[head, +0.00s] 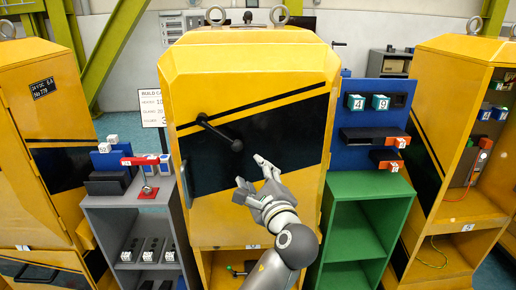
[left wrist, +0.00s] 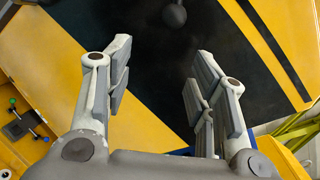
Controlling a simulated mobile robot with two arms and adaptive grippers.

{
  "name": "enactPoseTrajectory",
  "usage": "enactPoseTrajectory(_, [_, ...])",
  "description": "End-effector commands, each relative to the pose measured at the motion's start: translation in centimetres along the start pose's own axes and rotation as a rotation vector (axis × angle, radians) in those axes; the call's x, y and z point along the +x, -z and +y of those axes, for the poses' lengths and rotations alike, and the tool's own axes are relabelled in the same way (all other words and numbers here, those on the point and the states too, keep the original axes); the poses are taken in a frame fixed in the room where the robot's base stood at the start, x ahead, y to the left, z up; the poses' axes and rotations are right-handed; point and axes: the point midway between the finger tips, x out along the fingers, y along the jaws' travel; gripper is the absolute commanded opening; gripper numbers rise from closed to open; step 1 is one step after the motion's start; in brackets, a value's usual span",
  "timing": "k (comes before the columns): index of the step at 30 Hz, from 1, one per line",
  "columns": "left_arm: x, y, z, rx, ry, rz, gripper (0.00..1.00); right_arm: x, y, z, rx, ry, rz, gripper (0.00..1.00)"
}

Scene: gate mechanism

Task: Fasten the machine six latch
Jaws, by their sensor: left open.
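A yellow machine cabinet (head: 250,85) with a dark diagonal panel stands in the centre of the head view. A black lever latch (head: 215,130) is on its front, slanting down to the right and ending in a round knob. The knob also shows at the top of the left wrist view (left wrist: 174,14). My left gripper (head: 250,173) is open and empty, below and right of the knob and apart from it in the picture. Its spread fingers show in the left wrist view (left wrist: 163,52). The small label (head: 253,246) below the door is too small to read. My right gripper is not in view.
A green shelf (head: 365,190) and blue panel (head: 365,155) with number blocks are on the right. Other yellow cabinets flank both sides (head: 45,140), (head: 440,110).

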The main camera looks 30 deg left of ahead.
Motion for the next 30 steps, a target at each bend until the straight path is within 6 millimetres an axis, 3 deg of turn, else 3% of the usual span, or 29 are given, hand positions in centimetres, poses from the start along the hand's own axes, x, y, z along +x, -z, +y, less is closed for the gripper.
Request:
enactPoseTrajectory(1, [-0.4, -1.7, -0.8, -0.004, 0.0, -0.028, 0.51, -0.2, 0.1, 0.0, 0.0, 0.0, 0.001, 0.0])
enactPoseTrajectory(5, [-0.5, -3.5, -1.2, 0.002, -0.006, -0.061, 0.51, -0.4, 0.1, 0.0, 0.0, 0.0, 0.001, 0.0])
enactPoseTrajectory(8, [0.4, -3.7, -1.2, 0.005, -0.007, -0.064, 0.51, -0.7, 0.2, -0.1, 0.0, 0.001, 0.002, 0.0])
enactPoseTrajectory(21, [8.2, -4.0, -1.2, 0.005, -0.006, -0.061, 0.51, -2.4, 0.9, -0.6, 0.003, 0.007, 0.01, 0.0])
enactPoseTrajectory(30, [10.0, -4.0, -1.0, 0.002, -0.006, -0.058, 0.51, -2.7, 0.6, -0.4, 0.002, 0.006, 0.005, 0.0])
